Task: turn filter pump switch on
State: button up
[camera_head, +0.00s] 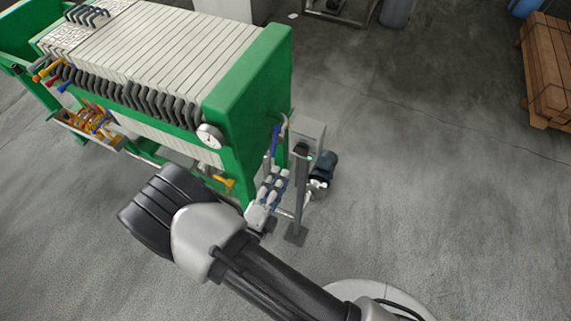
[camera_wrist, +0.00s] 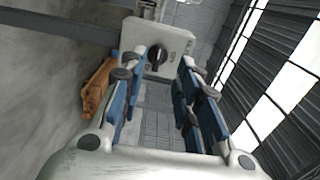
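The switch box (camera_head: 310,130) is a light grey box on a grey post beside the green filter press. In the wrist view its grey face (camera_wrist: 136,36) carries a black rotary knob (camera_wrist: 156,57) with small markings too blurred to read. My gripper (camera_head: 278,178) is in front of the box, and its blue-padded fingers are apart. In the wrist view my gripper (camera_wrist: 156,76) is open and empty, with the knob between the fingertips and beyond them. I see no contact with the knob. In the head view the knob is hard to make out.
The green filter press (camera_head: 258,95) with white plates and a round gauge (camera_head: 209,136) stands close left of the post. A dark blue pump motor (camera_head: 323,165) sits low behind the post. Wooden crates (camera_head: 548,75) are at far right. The floor on the right is clear.

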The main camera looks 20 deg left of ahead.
jog(key=s, duration=0.2)
jog(key=shift+s+a, duration=0.1)
jog(key=shift+s, duration=0.2)
dwell(0.3)
